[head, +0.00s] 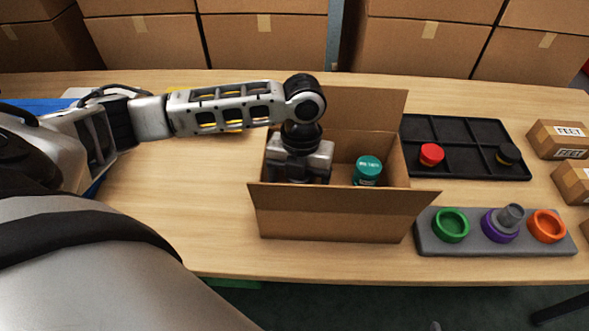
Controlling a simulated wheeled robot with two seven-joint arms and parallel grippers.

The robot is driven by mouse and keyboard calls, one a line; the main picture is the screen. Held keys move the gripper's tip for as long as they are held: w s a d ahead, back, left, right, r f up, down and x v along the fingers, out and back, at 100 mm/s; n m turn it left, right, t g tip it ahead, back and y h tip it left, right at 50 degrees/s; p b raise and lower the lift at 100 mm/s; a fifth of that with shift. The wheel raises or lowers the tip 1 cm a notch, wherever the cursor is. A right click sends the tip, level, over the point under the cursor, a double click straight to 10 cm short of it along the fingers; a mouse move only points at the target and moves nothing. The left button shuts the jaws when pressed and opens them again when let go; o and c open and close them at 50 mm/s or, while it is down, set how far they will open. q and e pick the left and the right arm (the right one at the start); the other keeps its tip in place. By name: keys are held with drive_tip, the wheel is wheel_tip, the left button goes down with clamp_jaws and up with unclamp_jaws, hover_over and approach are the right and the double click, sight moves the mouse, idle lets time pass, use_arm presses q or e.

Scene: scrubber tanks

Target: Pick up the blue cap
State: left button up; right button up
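No clearly blue cap shows. A teal-topped round container with pale lettering (367,169) stands inside the open cardboard box (330,216), on its right side. My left gripper (298,178) reaches down into the left part of the same box, to the left of the teal top and apart from it. Its fingertips are hidden behind the box's front wall, so I cannot see whether they are open or hold anything. My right gripper is not in view.
A black compartment tray (466,133) holds a red cap (431,154) and a black cap (508,154). A grey holder (472,246) bears green (451,224), purple (499,227) and orange (547,226) rings. Small "FEET" boxes (558,139) stand at the right. The table left of the box is mostly clear.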

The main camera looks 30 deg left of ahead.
use_arm(q)
drive_tip(key=f, duration=0.7)
drive_tip(key=shift+s+a+f, duration=0.1)
drive_tip(key=shift+s+a, duration=0.15)
drive_tip(key=shift+a, duration=0.05)
drive_tip(key=c, duration=1.1)
